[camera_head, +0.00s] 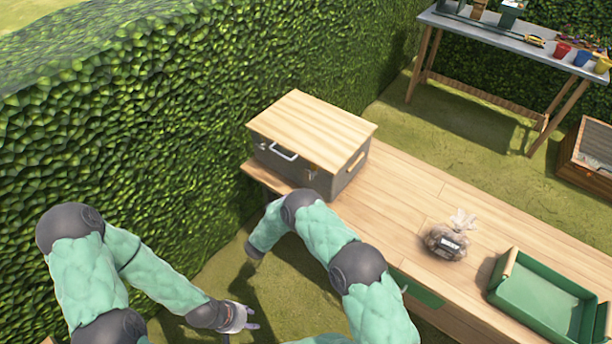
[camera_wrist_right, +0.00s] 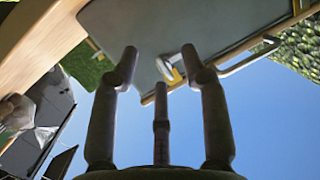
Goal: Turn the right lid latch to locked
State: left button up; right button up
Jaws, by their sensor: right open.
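The grey box (camera_head: 342,180) with a pale wooden lid (camera_head: 312,128) stands on the far left end of the wooden table. Its lid is down. A silver handle (camera_head: 284,151) is on its front, and the right latch (camera_head: 313,172) is small and partly unclear beside my right arm. In the right wrist view a latch with a yellow part (camera_wrist_right: 175,73) is near the lid edge, just beyond my right gripper (camera_wrist_right: 159,50), which is open and empty. My left gripper (camera_head: 240,317) hangs empty, fingers apart, away from the box.
A clear bag of brown contents (camera_head: 446,240) and a green tray (camera_head: 540,297) are on the table (camera_head: 400,196) to the right. A tall hedge (camera_head: 180,110) is close behind the box. A grey-topped bench (camera_head: 500,38) holds pots and tools at the back right.

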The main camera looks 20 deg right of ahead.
aim_at(312, 175)
notch_tip(312, 175, up, 4)
jog(key=s+m+g+h, duration=0.1)
jog(key=s+m+h, duration=0.1)
jog(key=h, duration=0.2)
jog(key=x, duration=1)
jog(key=shift+w+a+b, duration=0.15)
jog(key=shift+w+b, duration=0.3)
jog(key=shift+w, duration=0.05)
jog(key=shift+r, duration=0.1)
grip_shut()
